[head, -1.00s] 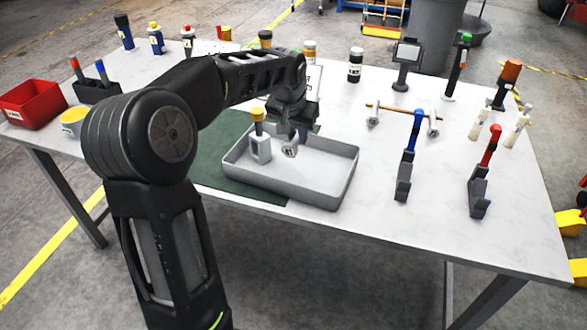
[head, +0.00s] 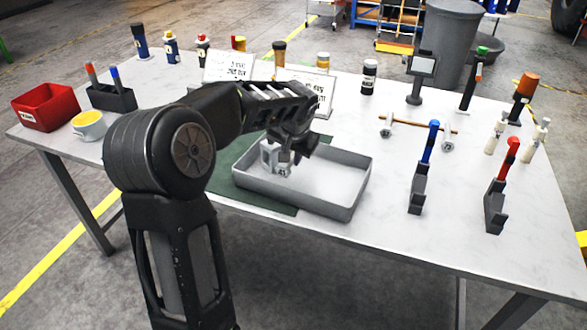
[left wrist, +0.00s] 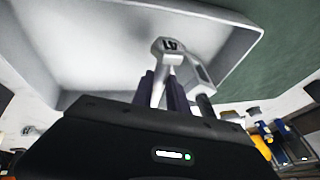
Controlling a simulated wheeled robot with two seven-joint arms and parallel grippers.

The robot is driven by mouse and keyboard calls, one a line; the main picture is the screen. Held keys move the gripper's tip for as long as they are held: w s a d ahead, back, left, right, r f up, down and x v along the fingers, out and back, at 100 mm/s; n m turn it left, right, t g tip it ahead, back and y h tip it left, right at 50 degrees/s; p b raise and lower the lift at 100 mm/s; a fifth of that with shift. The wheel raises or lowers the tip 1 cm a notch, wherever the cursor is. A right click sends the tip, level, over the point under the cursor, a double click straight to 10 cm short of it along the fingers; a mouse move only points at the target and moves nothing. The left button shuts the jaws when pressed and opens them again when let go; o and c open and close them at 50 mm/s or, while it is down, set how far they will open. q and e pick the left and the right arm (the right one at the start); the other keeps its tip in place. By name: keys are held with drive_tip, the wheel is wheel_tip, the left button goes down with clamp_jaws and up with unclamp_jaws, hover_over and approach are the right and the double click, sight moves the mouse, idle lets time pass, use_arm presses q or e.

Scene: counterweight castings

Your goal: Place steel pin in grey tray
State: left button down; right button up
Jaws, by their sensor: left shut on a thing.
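The steel pin (head: 284,172) is a pale metal piece with a dark-marked faceted head. The left wrist view shows its head (left wrist: 168,45) and shaft. My left gripper (head: 290,157) is shut on the shaft, with its dark fingers (left wrist: 162,92) on either side. The grey tray (head: 310,207) is shallow, and its wall (left wrist: 245,50) shows in the left wrist view. The pin is over the left part of the tray, head down; I cannot tell whether it touches the floor. My right gripper is not in view.
A grey block (head: 267,155) stands in the tray close beside the pin, partly hidden by my gripper. The tray's right half is clear. Blue-handled (head: 428,145) and red-handled (head: 508,155) tools stand at right. A red bin (head: 45,108) is at left.

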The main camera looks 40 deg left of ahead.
sight(291, 175)
use_arm(q)
drive_tip(key=shift+f, duration=0.25)
drive_tip(key=shift+f, duration=1.85)
drive_tip(key=shift+f, duration=0.2)
drive_tip(key=c, duration=1.3)
unclamp_jaws()
drive_tip(key=shift+r, duration=0.1)
drive_tip(key=shift+r, duration=0.2)
drive_tip(key=v, duration=1.2)
drive_tip(key=shift+b, duration=0.3)
